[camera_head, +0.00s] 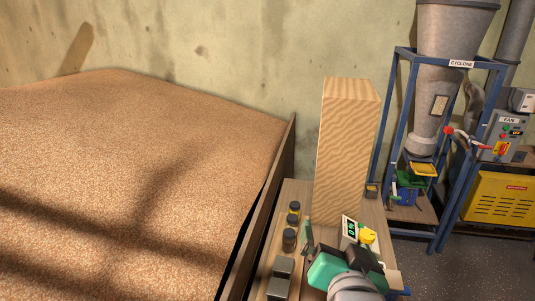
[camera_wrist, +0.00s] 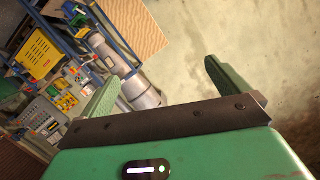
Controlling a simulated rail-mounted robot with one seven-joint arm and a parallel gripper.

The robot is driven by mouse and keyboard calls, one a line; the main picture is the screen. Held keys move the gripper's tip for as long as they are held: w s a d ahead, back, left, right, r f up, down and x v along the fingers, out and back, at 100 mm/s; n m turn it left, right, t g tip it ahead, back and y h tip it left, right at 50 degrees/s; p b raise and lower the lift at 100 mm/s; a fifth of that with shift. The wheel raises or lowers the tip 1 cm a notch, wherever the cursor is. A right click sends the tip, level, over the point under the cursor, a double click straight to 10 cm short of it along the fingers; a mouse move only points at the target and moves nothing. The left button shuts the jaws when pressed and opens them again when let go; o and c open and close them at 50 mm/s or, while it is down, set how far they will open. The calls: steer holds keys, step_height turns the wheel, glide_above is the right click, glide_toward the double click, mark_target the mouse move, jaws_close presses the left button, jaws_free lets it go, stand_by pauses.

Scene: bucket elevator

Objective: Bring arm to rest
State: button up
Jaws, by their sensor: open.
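My gripper (camera_head: 308,237) is at the bottom centre right of the head view, over the wooden bench beside the grain bin. In the wrist view my gripper (camera_wrist: 163,84) shows two green fingers spread wide apart. My green and grey arm covers part of the bench in the head view.
A tall wooden block (camera_head: 345,150) stands on the bench (camera_head: 292,195) close to my gripper. The grain bin's wooden wall (camera_head: 262,220) is at left. A blue cyclone frame (camera_head: 386,110) stands at right.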

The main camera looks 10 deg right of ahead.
steer(key=s+a+r+n+t+y, duration=0.1)
steer(key=s+a+r+n+t, duration=0.1)
steer(key=a+r, duration=0.5)
steer(key=s+a+r+n+t+y+p, duration=0.1)
steer(key=s+a+r+n+t+y, duration=0.1)
steer(key=s+a+r, duration=0.5)
steer(key=s+a+r+n+t+y, duration=0.2)
steer(key=s+a+r+n+t, duration=0.2)
steer(key=r, duration=0.7)
steer(key=a+t, duration=0.2)
steer(key=a, duration=0.2)
steer(key=shift+s+r, duration=0.15)
